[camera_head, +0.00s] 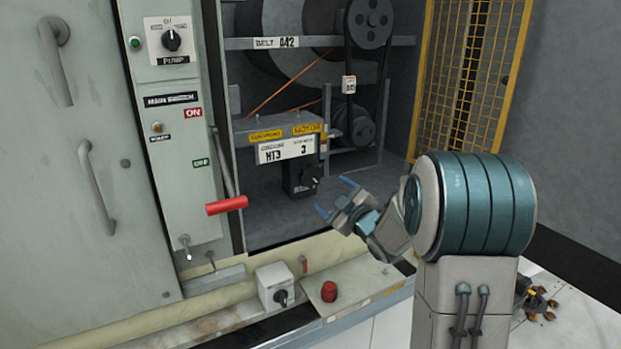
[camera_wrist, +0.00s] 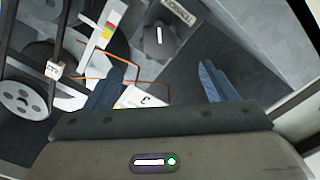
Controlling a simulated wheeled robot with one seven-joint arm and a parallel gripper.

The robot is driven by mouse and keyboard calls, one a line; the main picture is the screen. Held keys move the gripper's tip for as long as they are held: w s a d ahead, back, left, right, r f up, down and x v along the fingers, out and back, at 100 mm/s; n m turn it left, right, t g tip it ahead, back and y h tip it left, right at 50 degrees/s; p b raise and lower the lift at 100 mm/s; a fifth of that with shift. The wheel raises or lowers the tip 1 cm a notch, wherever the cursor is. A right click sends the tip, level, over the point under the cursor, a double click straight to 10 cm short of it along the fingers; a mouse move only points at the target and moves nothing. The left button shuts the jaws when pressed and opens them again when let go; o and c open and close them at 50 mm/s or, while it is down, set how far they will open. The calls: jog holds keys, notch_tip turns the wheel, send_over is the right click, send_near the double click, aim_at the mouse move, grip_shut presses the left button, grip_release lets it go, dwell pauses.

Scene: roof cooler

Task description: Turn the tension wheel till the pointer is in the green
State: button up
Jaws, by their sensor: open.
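A dark round knob with a white mark, likely the tension wheel (camera_wrist: 158,44), shows in the wrist view just beyond my fingertips. In the head view it appears as the small dark wheel (camera_head: 312,183) on a black box under the HT3 panel. My gripper (camera_head: 335,198) is open and empty, apart from the wheel and to its lower right in the head view. In the wrist view my gripper (camera_wrist: 163,72) has a finger at each side, below the wheel. A strip with red, yellow and green bands (camera_wrist: 107,28) lies left of the wheel. I cannot make out a pointer on it.
The red-handled lever (camera_head: 226,205) stands left of the open bay. A yellow mesh door (camera_head: 470,80) stands open at right. A belt and pulley (camera_head: 369,20) fill the back. A red button (camera_head: 329,291) and a switch box (camera_head: 275,288) sit on the front ledge.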

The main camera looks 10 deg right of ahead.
aim_at(312, 178)
jog(key=p+x, duration=0.2)
jog(key=x, duration=1)
jog(key=shift+w+a, duration=0.1)
jog(key=shift+w, duration=0.2)
jog(key=c, duration=1)
